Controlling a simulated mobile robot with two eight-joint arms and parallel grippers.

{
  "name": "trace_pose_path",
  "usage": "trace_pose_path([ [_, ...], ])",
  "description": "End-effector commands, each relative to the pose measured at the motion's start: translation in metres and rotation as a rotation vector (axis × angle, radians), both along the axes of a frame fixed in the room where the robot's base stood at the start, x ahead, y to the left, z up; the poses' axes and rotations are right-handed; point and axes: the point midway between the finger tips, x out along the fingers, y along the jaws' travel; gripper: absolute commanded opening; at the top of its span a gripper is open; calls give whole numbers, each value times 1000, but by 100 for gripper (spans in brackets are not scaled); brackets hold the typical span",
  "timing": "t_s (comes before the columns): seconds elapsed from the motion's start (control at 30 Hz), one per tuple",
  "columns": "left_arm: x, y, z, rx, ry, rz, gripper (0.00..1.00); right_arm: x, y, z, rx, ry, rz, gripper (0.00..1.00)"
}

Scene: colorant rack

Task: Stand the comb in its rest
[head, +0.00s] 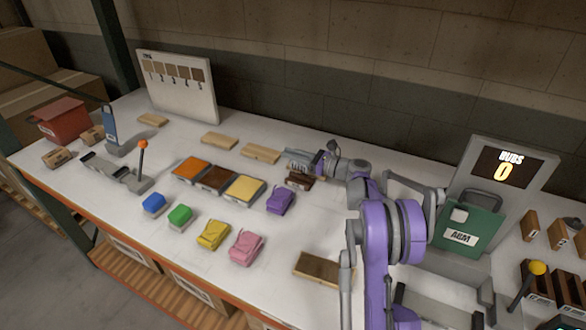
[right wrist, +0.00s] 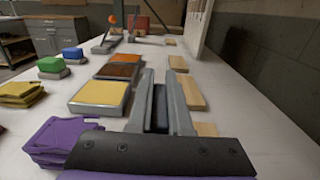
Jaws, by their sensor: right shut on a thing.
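My right gripper (head: 300,164) reaches in from the right at the back middle of the table, low over the surface. It is shut on a narrow dark thing (right wrist: 158,108), seen between the fingers in the right wrist view; I take it to be the comb, but its shape is mostly hidden. My left gripper is not in view.
Orange, brown and yellow pads (head: 244,188) and a purple folded cloth (head: 280,200) lie left of the gripper. Light wooden blocks (head: 260,153) lie behind.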

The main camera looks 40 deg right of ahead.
Motion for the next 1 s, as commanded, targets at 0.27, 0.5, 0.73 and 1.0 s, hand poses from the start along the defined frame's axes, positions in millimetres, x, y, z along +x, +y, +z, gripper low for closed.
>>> trace_pose_path([
  [0.27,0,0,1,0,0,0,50,0,0,-26,0,0,0,0],
  [0.5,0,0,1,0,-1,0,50,0,0,-49,0,0,-1,0],
  [0.73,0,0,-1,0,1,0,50,0,0,-50,0,0,-1,0],
  [1.0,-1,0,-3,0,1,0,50,0,0,-52,0,0,-1,47],
])
